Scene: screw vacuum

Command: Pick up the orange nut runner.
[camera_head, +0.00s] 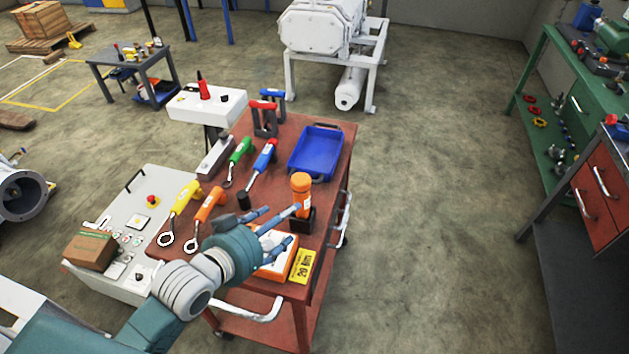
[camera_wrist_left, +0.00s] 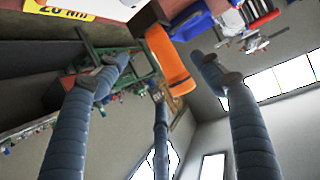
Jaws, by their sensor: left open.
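The orange nut runner (camera_head: 301,190) stands upright in a small dark holder (camera_head: 300,220) near the right edge of the red cart top. It also shows in the left wrist view (camera_wrist_left: 168,60), between the spread fingers. My left gripper (camera_head: 278,223) is open, just left of and in front of the nut runner in the head view, with its blue-grey fingers pointing toward it. The fingers are also spread in the left wrist view (camera_wrist_left: 160,68), with nothing gripped. I cannot tell whether a finger touches the tool. My right gripper is not in view.
The red cart (camera_head: 330,205) also carries a blue tray (camera_head: 315,152), yellow (camera_head: 180,208), orange (camera_head: 208,212), green (camera_head: 239,154) and blue (camera_head: 263,158) tools. An orange-white box with a yellow label (camera_head: 302,266) lies below the gripper. Open floor lies to the right.

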